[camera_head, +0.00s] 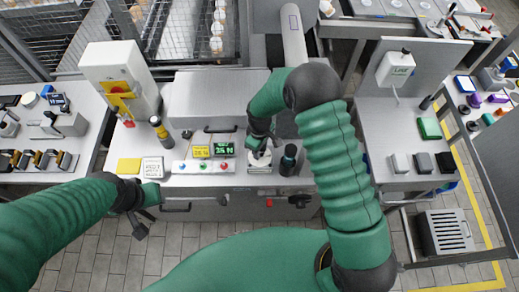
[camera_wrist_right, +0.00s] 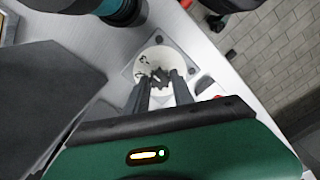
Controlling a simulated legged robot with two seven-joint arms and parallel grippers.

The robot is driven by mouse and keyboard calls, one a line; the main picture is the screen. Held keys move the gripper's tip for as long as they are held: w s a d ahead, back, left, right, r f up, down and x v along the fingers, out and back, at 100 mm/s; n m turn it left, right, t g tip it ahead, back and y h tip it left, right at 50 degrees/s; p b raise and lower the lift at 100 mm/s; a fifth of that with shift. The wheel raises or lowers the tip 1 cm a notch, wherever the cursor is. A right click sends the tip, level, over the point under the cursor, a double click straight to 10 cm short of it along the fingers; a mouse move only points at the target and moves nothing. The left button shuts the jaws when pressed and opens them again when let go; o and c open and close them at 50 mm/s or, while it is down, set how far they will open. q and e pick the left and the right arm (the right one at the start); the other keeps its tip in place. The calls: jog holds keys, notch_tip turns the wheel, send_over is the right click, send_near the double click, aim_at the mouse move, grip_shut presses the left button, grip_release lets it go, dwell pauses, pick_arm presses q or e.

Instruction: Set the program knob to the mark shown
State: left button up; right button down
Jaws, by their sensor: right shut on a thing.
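The program knob (camera_wrist_right: 159,76) is a dark knob on a round white dial (camera_wrist_right: 150,62) with small dark marks, set in a square plate. My right gripper (camera_wrist_right: 162,85) is shut on it, one finger on each side, in the right wrist view. In the head view my right gripper (camera_head: 261,150) comes down on the dial plate (camera_head: 259,168) from above and hides most of the knob. The dial's marks are too small to read. My left gripper (camera_head: 146,221) hangs in front of the bench's front edge, away from the knob; its finger gap is unclear.
A yellow display (camera_head: 201,152) and a green-lit display (camera_head: 224,149) stand left of the knob, behind coloured buttons. A dark cylinder (camera_head: 289,160) stands close to its right. A handwritten card (camera_head: 153,167) and a yellow pad (camera_head: 129,166) lie at the bench's left.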

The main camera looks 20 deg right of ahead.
jog(key=shift+w+r, duration=0.25)
jog(key=shift+w, duration=0.05)
jog(key=c, duration=1.4)
grip_release()
jog(key=o, duration=0.3)
jog(key=shift+s+f, duration=0.15)
notch_tip(320, 180, up, 17)
jog(key=b, duration=0.2)
jog(key=shift+f, duration=0.15)
